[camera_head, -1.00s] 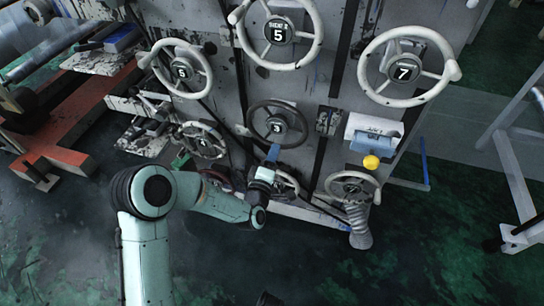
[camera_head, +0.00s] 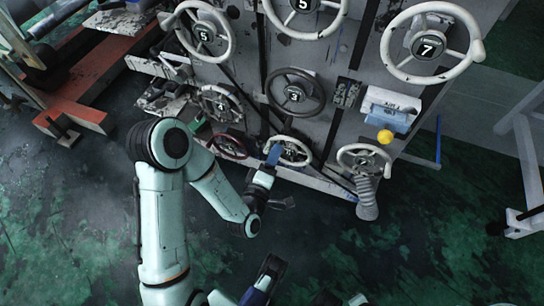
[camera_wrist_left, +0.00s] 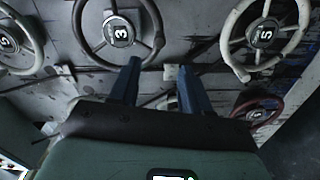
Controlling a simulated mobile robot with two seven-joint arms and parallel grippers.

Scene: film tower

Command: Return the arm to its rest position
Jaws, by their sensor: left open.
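My left arm (camera_head: 163,220) comes in from the lower left in the head view, bent at the elbow. Its left gripper (camera_head: 274,155) is in front of the lower part of the wheel panel (camera_head: 245,100). In the head view it overlaps a white-rimmed wheel (camera_head: 294,151). In the left wrist view, the two blue fingers of the left gripper (camera_wrist_left: 158,85) are apart with nothing between them. The dark number 3 wheel (camera_wrist_left: 120,32) is beyond them. A dark and blue part (camera_head: 266,280) at the bottom edge looks like my own right arm's end, mostly cut off.
White wheels, including number 7 (camera_head: 430,46), stick out from the panel. An orange-red beam (camera_head: 85,95) lies at left. Green-stained floor (camera_head: 400,255) is clear in front.

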